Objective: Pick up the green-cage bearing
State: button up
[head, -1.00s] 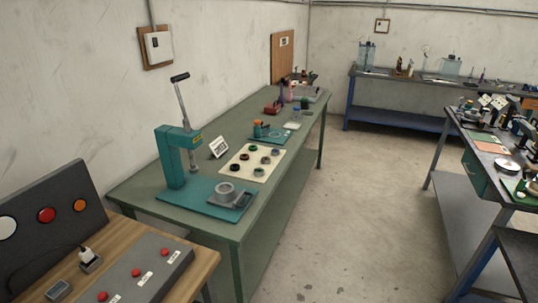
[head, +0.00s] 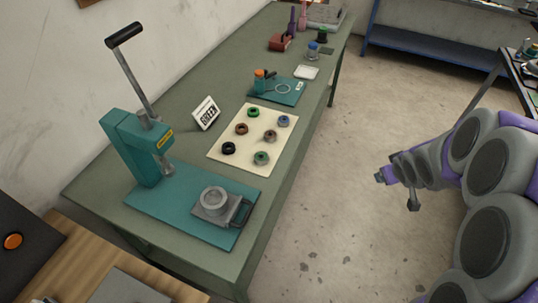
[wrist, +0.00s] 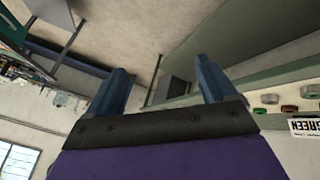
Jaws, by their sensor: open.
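Several ring-shaped bearings lie on a cream mat (head: 222,158) on the green workbench. One bearing is green all over (head: 253,112), at the mat's far left. Another is grey with a green inner part (head: 261,158), at the near right; I cannot be sure which has the green cage. A small sign (head: 206,112) stands left of the mat; in the wrist view it (wrist: 307,126) reads "GREEN", partly cut off. My gripper (wrist: 167,88) is open and empty, its two blue fingers apart. In the head view my arm is right of the bench, over the floor, away from the bearings.
A teal press (head: 140,150) with a raised lever and a grey fixture (head: 221,206) stands at the near end. A teal tray (head: 290,97) with an orange-topped bottle and a white dish (head: 306,73) lie beyond the mat.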

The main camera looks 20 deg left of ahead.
jog(key=w+a+f+n+t+y, duration=0.1)
jog(key=w+a+f+n+y, duration=0.1)
jog(key=w+a+f+y, duration=0.3)
jog(key=n+g+y+p, duration=0.4)
jog(key=n+y+p, duration=0.15)
jog(key=y, duration=0.55)
send_near(265, 158)
jog(key=shift+n, duration=0.35)
jog(key=b+x, duration=0.3)
jog(key=x, duration=0.1)
jog(key=shift+a, duration=0.4)
jog(key=shift+b+x, duration=0.75)
jog(key=shift+x, duration=1.5)
jog(key=shift+w+f, duration=0.15)
jog(key=c, duration=1.3)
